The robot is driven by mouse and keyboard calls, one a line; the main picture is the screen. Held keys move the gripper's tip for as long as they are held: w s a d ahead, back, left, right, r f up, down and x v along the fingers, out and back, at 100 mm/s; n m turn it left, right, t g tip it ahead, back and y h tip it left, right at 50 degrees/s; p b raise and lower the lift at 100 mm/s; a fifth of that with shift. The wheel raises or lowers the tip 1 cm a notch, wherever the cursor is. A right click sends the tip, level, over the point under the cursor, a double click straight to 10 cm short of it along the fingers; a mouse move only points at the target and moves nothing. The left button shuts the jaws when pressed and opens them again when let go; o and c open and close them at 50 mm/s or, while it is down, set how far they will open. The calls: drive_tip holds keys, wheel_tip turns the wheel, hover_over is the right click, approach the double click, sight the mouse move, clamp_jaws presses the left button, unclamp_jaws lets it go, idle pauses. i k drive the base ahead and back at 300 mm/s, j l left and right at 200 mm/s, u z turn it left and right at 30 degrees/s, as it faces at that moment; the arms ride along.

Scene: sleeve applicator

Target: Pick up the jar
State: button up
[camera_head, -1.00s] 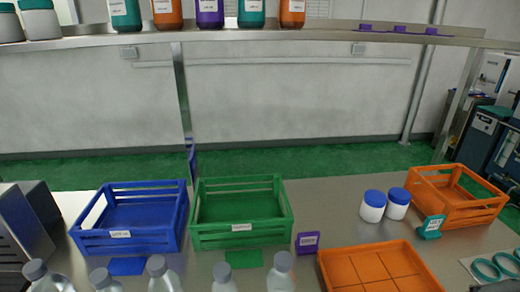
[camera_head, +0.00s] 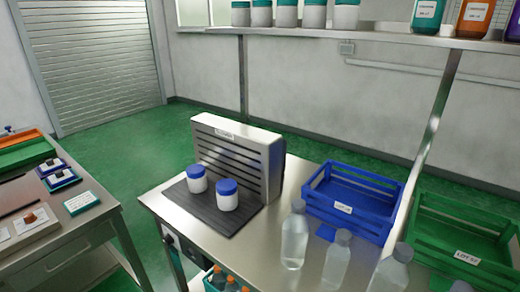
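Two white jars with blue lids stand upright on a dark slatted mat at the left end of the steel bench. The left jar (camera_head: 197,180) is a little farther back; the right jar (camera_head: 227,196) is nearer the middle of the mat. A small gap lies between them. I cannot tell which one the task means. The dark mat (camera_head: 205,217) lies in front of a grey slatted metal unit (camera_head: 268,148). My gripper is not in view.
Clear bottles (camera_head: 294,240) stand along the bench's front edge. A blue crate (camera_head: 385,207) and a green crate (camera_head: 490,225) sit to the right. A separate workbench (camera_head: 70,245) stands at left, with green floor between. A shelf (camera_head: 330,33) holds more containers.

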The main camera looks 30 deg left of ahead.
sight(196, 174)
drive_tip(key=u, duration=1.4)
drive_tip(key=i+j+z, duration=0.55)
drive_tip(key=j+z, duration=0.15)
drive_tip(key=i+j+z, duration=0.15)
drive_tip(key=j+z, duration=0.25)
drive_tip(key=j, duration=0.15)
drive_tip(key=i+j+z, duration=0.1)
drive_tip(key=j+z, duration=0.25)
drive_tip(key=j, duration=0.15)
drive_tip(key=j+z, duration=0.35)
drive_tip(key=j, duration=0.2)
drive_tip(key=j+z, duration=0.35)
drive_tip(key=j, duration=0.25)
